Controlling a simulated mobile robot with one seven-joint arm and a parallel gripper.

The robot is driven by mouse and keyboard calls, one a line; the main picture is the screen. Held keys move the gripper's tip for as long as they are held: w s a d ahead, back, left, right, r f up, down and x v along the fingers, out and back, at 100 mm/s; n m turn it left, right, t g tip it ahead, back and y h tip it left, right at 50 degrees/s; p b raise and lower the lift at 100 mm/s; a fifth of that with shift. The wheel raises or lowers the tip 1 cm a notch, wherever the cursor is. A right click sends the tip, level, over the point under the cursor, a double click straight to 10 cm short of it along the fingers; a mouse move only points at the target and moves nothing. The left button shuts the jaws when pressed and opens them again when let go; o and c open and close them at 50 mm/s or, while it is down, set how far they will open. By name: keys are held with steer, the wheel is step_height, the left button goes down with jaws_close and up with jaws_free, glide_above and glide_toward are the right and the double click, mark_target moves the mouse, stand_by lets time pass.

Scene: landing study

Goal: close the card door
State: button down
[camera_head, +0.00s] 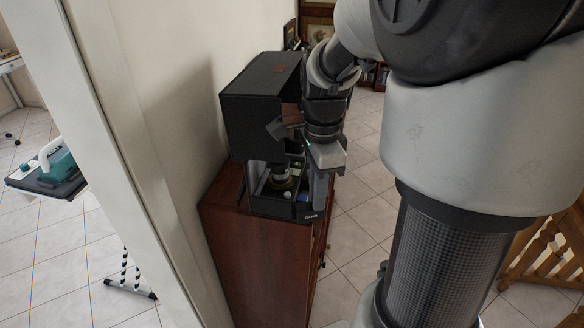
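A black box-shaped device (252,125) stands on a brown wooden cabinet against the wall. Its lower front is an open, tray-like section (262,205) with small parts inside and a pale label at its right corner. I cannot clearly tell which part is the card door; a small dark flap (277,128) juts out in front of the opening and may belong to my gripper or to the device. My gripper (319,190) points down at the right side of the device, close to the tray section. Its fingertips overlap the device's edge, and their spacing and any contact are unclear.
The cabinet (262,265) stands close to the wall at left. A white post or frame (125,150) runs down the left. Tiled floor (365,215) is open right of the cabinet. A wooden railing (548,255) stands at far right. My arm covers much of the right side.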

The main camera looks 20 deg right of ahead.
steer(key=n, duration=0.1)
steer(key=w+n, duration=0.1)
steer(key=n, duration=0.1)
steer(key=shift+w+d, duration=0.2)
steer(key=shift+d, duration=0.05)
steer(key=n, duration=0.1)
steer(key=w+n+p, duration=0.1)
steer(key=n, duration=0.1)
steer(key=shift+w, duration=0.1)
steer(key=shift+w+a+n, duration=0.1)
steer(key=shift+w+n, duration=0.25)
steer(key=shift+n, duration=0.55)
steer(key=shift+w+a+n, duration=0.1)
steer(key=shift+w+n, duration=0.25)
steer(key=shift+n, duration=0.55)
steer(key=shift+w+n, duration=0.35)
steer(key=shift+n, duration=0.55)
steer(key=c, duration=1.8)
jaws_free()
steer(key=shift+o, duration=0.2)
